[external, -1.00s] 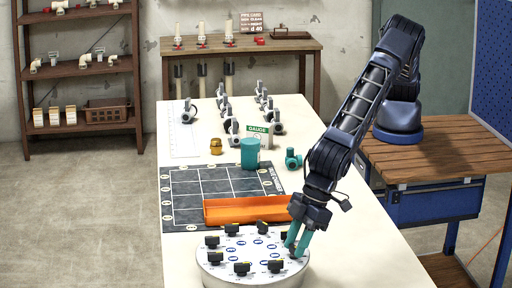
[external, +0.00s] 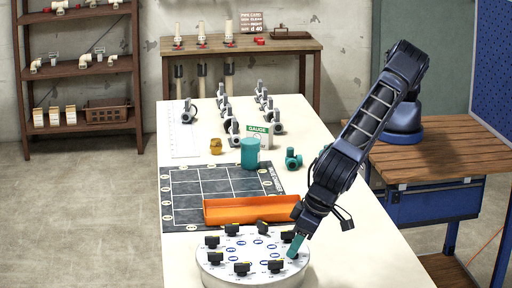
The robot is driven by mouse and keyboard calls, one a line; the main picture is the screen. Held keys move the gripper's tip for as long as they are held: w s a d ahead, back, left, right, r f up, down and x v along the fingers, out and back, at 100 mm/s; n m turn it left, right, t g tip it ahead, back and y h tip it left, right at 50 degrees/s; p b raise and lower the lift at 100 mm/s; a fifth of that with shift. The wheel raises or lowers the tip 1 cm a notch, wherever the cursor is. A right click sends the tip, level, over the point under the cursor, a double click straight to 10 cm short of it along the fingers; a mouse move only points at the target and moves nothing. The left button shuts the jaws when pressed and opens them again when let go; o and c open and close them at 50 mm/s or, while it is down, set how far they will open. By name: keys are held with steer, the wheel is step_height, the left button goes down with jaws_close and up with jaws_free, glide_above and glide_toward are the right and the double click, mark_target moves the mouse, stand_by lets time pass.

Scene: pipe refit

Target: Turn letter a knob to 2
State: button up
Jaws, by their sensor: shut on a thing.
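A round grey-white dial base (external: 253,259) stands at the near end of the white table. Several black knobs sit in a ring on its top, among them one at the near left (external: 242,268), one at the near right (external: 275,266) and one at the back (external: 262,227). Their letters are too small to read. My gripper (external: 295,251), with teal fingers, points down at the right rim of the base. It is shut on a knob there, which the fingers mostly hide.
An orange tray (external: 252,211) lies just behind the dial base. A dark gridded mat (external: 185,190), a teal cylinder (external: 250,154), a teal fitting (external: 293,160) and a brass fitting (external: 215,146) are farther back. The table right of my gripper is clear.

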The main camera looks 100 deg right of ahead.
steer(key=shift+m, duration=0.3)
stand_by(0.4)
steer(key=o, duration=1)
steer(key=shift+c, duration=0.2)
steer(key=v, duration=1)
steer(key=shift+a+r, duration=0.2)
steer(key=shift+r, duration=0.15)
